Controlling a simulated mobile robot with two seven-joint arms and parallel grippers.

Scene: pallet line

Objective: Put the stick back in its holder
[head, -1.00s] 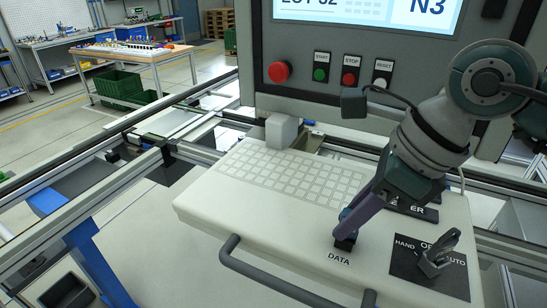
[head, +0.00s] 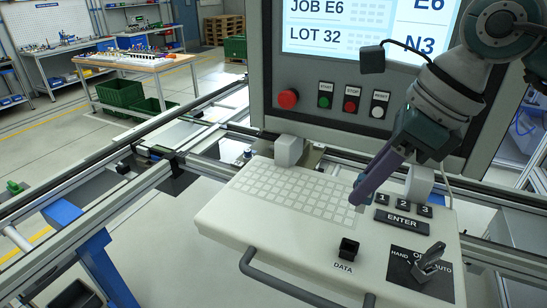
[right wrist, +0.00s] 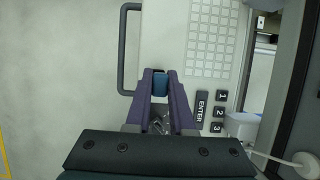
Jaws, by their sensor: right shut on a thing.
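My right gripper (head: 360,192) is shut on the stick and holds it above the light control panel (head: 300,235), between the key grid and the ENTER key. Little of the stick (head: 360,206) shows in the head view, below the fingertips. In the right wrist view, the blue stick (right wrist: 160,82) sits between the purple fingertips (right wrist: 160,88). The black DATA socket (head: 347,250) is empty, lower and nearer on the panel, apart from the gripper. I cannot make out the stick's holder. My left gripper is not in view.
A switch (head: 430,258) marked HAND and AUTO stands up at the panel's right. A dark handle (head: 290,285) runs along its front edge. The screen console (head: 330,75) rises behind, with a red button (head: 288,99).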

